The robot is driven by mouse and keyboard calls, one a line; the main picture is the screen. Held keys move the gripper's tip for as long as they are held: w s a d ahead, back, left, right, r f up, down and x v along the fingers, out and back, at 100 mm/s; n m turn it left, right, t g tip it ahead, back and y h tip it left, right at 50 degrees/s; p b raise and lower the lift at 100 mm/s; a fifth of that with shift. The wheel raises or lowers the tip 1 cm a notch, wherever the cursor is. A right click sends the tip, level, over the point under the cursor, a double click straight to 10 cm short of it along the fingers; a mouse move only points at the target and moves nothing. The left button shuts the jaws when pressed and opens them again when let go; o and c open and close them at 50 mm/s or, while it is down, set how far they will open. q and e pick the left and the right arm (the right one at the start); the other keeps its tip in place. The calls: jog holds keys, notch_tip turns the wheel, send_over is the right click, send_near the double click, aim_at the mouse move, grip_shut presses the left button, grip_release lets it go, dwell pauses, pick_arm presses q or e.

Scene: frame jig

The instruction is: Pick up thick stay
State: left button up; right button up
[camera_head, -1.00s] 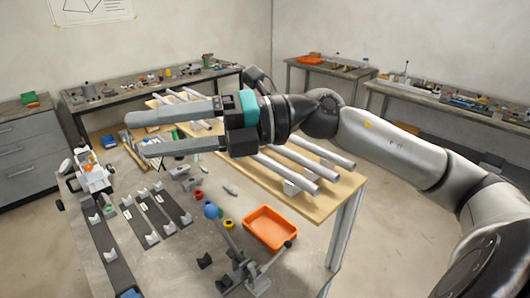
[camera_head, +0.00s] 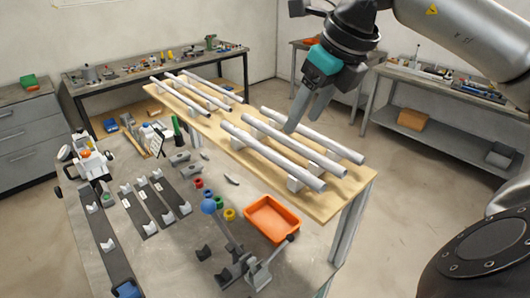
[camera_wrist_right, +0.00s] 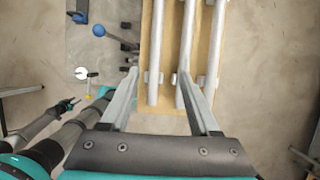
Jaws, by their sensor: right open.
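Three long light-grey round bars lie side by side on the near part of a wooden board: a left bar (camera_head: 275,158), a middle bar (camera_head: 298,151) and a right bar (camera_head: 330,144). Several slimmer-looking bars (camera_head: 195,95) lie farther back. I cannot tell for sure which is the thick stay. My right gripper (camera_head: 292,129) is open and empty, pointing down over the near bars. In the right wrist view its fingertips (camera_wrist_right: 158,72) straddle the left bar (camera_wrist_right: 157,50), with one finger overlapping the middle bar (camera_wrist_right: 183,60). Whether they touch is unclear. My left gripper is not identifiable.
The wooden board (camera_head: 350,190) carries small grey supports under the bars. An orange tray (camera_head: 272,218), a clamp with a blue ball (camera_head: 208,206), and dark strips with grey cradles (camera_head: 140,209) are on the table to its left. Dark and teal parts at the wrist view's left may be mine.

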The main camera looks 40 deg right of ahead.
send_over(280, 157)
jog(key=s+d, duration=0.1)
jog(key=s, duration=0.2)
jog(key=f, duration=0.5)
jog(key=shift+w, duration=0.25)
jog(key=x, duration=0.2)
jog(key=p+x, duration=0.1)
jog(key=x, duration=0.1)
jog(key=shift+a, duration=0.4)
jog(key=shift+w+f+p, duration=0.2)
jog(key=shift+f+p, duration=0.1)
jog(key=shift+f, duration=0.25)
grip_shut()
